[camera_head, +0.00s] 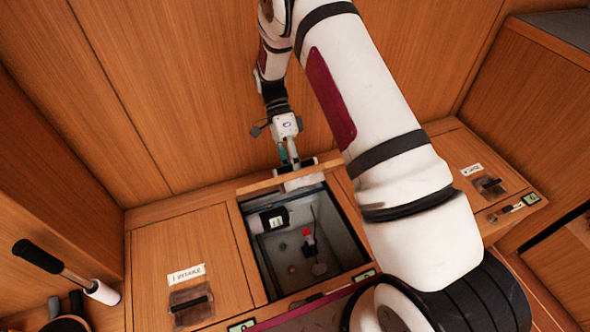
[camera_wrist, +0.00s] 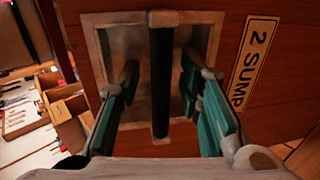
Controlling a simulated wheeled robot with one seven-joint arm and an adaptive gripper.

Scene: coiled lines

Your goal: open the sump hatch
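The sump hatch is raised, and its wooden lid (camera_head: 276,181) stands nearly edge-on at the far side of the opening (camera_head: 268,270) in the head view. In the wrist view, the lid face (camera_wrist: 284,75) carries a "2 SUMP" label (camera_wrist: 250,62) and a black bar handle (camera_wrist: 161,75) across a metal recess. My gripper (camera_head: 290,160) is at the lid. In the wrist view, my gripper's teal fingers (camera_wrist: 160,82) stand on both sides of the handle, with visible gaps. It is open and not clamped on the bar.
The opening shows a grey well with a red-topped part (camera_head: 307,236) and a white box (camera_head: 273,218). The closed "1 INTAKE" hatch (camera_head: 215,245) lies left; another labelled hatch (camera_head: 462,185) lies right. A black-handled tool (camera_head: 62,268) is at far left. Wood panels stand close behind my arm.

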